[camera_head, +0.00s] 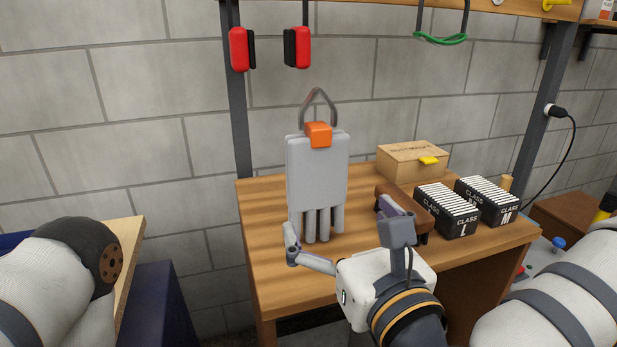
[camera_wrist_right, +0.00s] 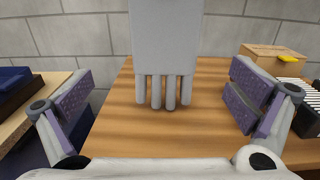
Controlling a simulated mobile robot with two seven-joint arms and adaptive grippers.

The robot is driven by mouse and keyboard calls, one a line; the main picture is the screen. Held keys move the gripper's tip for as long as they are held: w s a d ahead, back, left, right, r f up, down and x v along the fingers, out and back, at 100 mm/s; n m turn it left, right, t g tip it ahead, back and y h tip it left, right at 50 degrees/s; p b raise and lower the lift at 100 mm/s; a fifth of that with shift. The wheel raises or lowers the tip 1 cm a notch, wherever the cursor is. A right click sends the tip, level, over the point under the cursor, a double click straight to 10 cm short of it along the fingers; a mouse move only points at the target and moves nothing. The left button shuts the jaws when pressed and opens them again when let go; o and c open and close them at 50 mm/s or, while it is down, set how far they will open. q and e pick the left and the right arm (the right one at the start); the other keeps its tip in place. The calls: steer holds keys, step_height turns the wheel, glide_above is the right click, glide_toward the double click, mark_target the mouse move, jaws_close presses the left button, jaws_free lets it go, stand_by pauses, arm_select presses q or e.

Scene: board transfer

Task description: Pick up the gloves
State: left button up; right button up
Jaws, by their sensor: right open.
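The grey gloves (camera_head: 317,172) are upright at the left part of the wooden table, fingers pointing down, with an orange clip (camera_head: 318,134) and a grey wire loop (camera_head: 318,95) at the top. I cannot tell whether the fingertips touch the table. The gloves also show in the right wrist view (camera_wrist_right: 165,45), centred between my fingers, with their top cut off. My right gripper (camera_head: 343,222) is open and empty, its fingers spread wide to either side of the lower gloves, with no visible contact. My left gripper is out of the picture.
The wooden table (camera_head: 270,270) carries a brown holder (camera_head: 420,212), black boxes labelled CLASS L (camera_head: 452,222) and M (camera_head: 500,208), and a wooden box (camera_head: 400,160) with a yellow latch. Red ear defenders (camera_head: 240,50) hang above. The table's left front is bare.

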mark_target(321, 185)
steer(key=x, duration=1.1)
steer(key=shift+w+d, duration=0.15)
steer(key=shift+d, duration=0.2)
steer(key=c, duration=1.2)
